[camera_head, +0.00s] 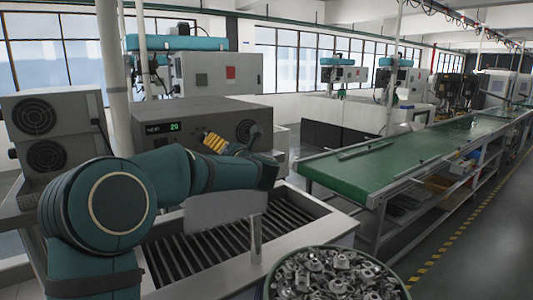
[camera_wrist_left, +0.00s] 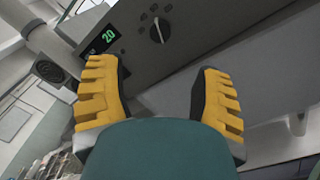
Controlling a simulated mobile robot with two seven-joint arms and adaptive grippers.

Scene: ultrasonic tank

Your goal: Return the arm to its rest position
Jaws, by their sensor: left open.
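My left arm (camera_head: 125,200) comes in from the left and reaches across in front of the control box. My left gripper (camera_head: 232,140) is in front of the box's face, near its knob. In the left wrist view the two yellow-padded fingers (camera_wrist_left: 160,80) are spread wide with nothing between them. The grey control box (camera_head: 200,118) has a green display reading 20 and a dark round knob; its face and knob (camera_wrist_left: 161,30) also show beyond the fingers in the wrist view. My right gripper is not in view.
A slatted metal tank (camera_head: 190,258) lies below my arm, partly hidden by it and a grey plate (camera_head: 222,209). A round container of metal parts (camera_head: 335,278) is at the bottom. A green conveyor (camera_head: 375,165) runs to the right. A cabinet with fans (camera_head: 50,130) stands left.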

